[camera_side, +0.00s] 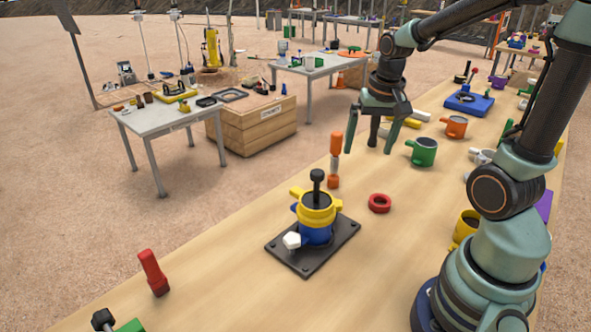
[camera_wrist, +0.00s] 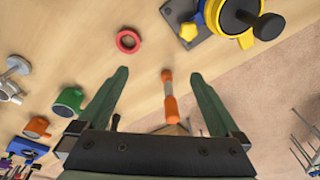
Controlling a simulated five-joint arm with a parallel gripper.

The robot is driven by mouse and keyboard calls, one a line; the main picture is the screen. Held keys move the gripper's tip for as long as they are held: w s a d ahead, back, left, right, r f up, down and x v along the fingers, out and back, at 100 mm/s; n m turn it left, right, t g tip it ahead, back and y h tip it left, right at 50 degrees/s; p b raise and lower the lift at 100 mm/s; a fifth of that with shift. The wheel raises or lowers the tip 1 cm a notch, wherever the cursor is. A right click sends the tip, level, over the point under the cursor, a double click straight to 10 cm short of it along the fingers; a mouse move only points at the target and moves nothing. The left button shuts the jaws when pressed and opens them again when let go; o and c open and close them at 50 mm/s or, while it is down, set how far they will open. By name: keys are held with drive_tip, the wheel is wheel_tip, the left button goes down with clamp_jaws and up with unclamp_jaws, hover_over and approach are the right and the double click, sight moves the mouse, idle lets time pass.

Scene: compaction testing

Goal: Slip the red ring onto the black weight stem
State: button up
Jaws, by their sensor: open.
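The red ring (camera_side: 380,203) lies flat on the wooden table, to the right of the black base plate. It also shows in the wrist view (camera_wrist: 128,41), ahead of my fingers and left of centre. The black weight stem (camera_side: 317,184) stands upright with a knob on top, in the yellow and blue mold (camera_side: 316,218) on the plate. The stem shows in the wrist view (camera_wrist: 262,26) at the upper right. My gripper (camera_side: 369,150) is open and empty, above the table and behind the ring. Its fingers (camera_wrist: 160,85) straddle the view of an orange-ended tool, with nothing held.
The orange-ended tool (camera_side: 335,160) stands upright near the mold. A green mug (camera_side: 422,152) and an orange mug (camera_side: 454,126) stand behind the ring. A red-handled object (camera_side: 153,272) is at front left. Bare table surrounds the ring.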

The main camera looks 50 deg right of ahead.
drive_tip(key=s+d+f+m+g, duration=0.2)
drive_tip(key=d+f+m, duration=0.3)
drive_tip(key=d+f, duration=0.15)
hover_over(381, 197)
drive_tip(key=s+a, duration=0.1)
drive_tip(key=a, duration=0.1)
drive_tip(key=shift+y, duration=0.4)
drive_tip(key=f, duration=0.6)
drive_tip(key=shift+d, duration=0.2)
drive_tip(key=shift+a+f, duration=0.15)
drive_tip(key=shift+f, duration=1.25)
drive_tip(key=shift+a+f, duration=0.1)
drive_tip(key=shift+f, duration=1.25)
drive_tip(key=shift+w, duration=0.1)
clamp_jaws()
